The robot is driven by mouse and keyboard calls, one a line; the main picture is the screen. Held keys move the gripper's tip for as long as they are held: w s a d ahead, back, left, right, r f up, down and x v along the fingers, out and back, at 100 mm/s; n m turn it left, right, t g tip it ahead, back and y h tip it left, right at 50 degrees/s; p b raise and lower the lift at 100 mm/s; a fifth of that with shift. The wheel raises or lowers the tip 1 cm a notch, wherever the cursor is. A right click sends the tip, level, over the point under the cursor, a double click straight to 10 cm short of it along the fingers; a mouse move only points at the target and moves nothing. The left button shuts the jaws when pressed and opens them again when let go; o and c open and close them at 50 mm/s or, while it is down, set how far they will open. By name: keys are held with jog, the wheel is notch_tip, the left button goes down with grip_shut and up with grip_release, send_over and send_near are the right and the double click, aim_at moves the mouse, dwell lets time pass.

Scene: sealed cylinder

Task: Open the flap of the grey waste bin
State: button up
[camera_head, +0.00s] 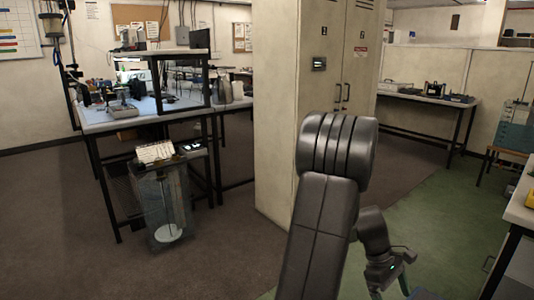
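I cannot make out a grey waste bin or its flap for certain. A greyish, see-through box-shaped container (163,212) stands on the floor at the left, in front of the workbench. It has a lit, light-coloured top and a pale round disc inside near its bottom; I cannot tell whether it is the bin. My gripper (403,284) is low at the right of centre, far from that container and partly cut off by the bottom edge. Its fingertips are too unclear to tell whether they are open or shut.
A tall beige cabinet (285,110) stands in the middle, beyond my raised arm. A cluttered workbench (100,127) is at the left, and another bench (425,98) stands at the back right. A table edge (520,205) is at the far right. Brown carpet (235,240) is clear between container and cabinet.

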jog(key=shift+g+h, duration=0.6)
jog(key=shift+g, duration=0.2)
jog(key=shift+w+a+f+b, duration=0.1)
jog(key=shift+w+f+b, duration=0.05)
jog(key=shift+f+b, duration=0.75)
jog(key=shift+w+a+f+b, duration=0.15)
jog(key=shift+f+b, duration=0.6)
jog(key=shift+f, duration=0.15)
jog(key=shift+w+a+f+b, duration=0.1)
jog(key=shift+w+f+b, duration=0.05)
jog(key=shift+f+b, duration=0.75)
